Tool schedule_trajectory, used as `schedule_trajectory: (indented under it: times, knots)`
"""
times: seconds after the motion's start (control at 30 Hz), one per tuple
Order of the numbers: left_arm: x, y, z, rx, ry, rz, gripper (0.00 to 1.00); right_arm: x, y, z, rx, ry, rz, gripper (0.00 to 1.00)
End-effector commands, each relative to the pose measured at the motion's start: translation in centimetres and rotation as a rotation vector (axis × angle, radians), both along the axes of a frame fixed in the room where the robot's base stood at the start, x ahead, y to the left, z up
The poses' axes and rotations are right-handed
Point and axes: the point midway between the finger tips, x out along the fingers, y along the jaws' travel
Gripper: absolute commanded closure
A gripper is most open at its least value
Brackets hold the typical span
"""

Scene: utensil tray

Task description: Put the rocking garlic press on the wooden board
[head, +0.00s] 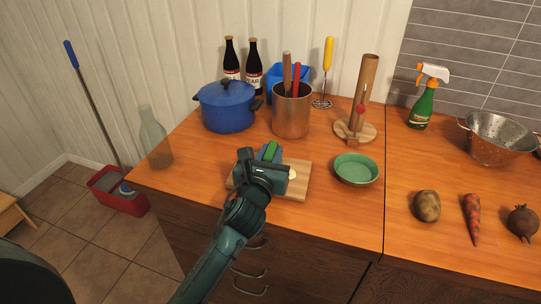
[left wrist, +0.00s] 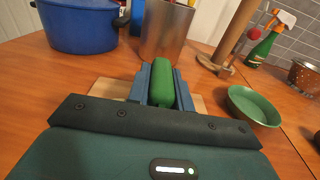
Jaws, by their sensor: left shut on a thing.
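My left gripper (head: 268,155) is shut on a green-handled thing, which I take to be the rocking garlic press (left wrist: 161,82). Only its rounded green part shows between the two blue-grey fingers in the left wrist view; the rest is hidden. In the head view a bit of green (head: 271,149) shows at the fingertips. The wooden board (head: 297,191) lies on the counter under and behind the gripper, partly covered by it. I cannot tell whether the press touches the board. A small pale thing shows on the board beside the gripper. My right gripper is not in view.
A green bowl (head: 356,171) stands right of the board. Behind are a blue pot (head: 226,106), a metal utensil holder (head: 291,114) and a wooden stand (head: 355,132). A glass bottle (head: 155,140) stands at the left edge.

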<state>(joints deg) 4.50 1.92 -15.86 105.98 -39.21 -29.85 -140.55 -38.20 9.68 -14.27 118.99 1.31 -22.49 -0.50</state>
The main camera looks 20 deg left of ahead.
Motion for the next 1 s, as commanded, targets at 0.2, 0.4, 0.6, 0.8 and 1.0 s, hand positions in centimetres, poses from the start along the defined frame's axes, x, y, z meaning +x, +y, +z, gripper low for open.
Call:
schedule_trajectory:
  times: [0.2,0.4,0.6,0.8,1.0]
  knots:
    - [0.0,0.0,0.0,0.0,-0.001,0.0,1.0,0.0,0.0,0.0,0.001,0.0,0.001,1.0]
    - [0.0,0.0,-0.3,-0.001,0.0,0.0,0.7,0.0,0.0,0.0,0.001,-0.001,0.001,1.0]
    - [0.0,0.0,-0.3,-0.001,0.001,0.0,0.57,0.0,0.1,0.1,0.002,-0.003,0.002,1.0]
    - [0.0,0.0,-0.2,-0.001,0.0,0.0,0.57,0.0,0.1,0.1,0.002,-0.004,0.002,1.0]
    - [-1.6,-0.1,0.0,0.0,0.003,0.0,0.57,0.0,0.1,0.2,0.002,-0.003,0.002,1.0]
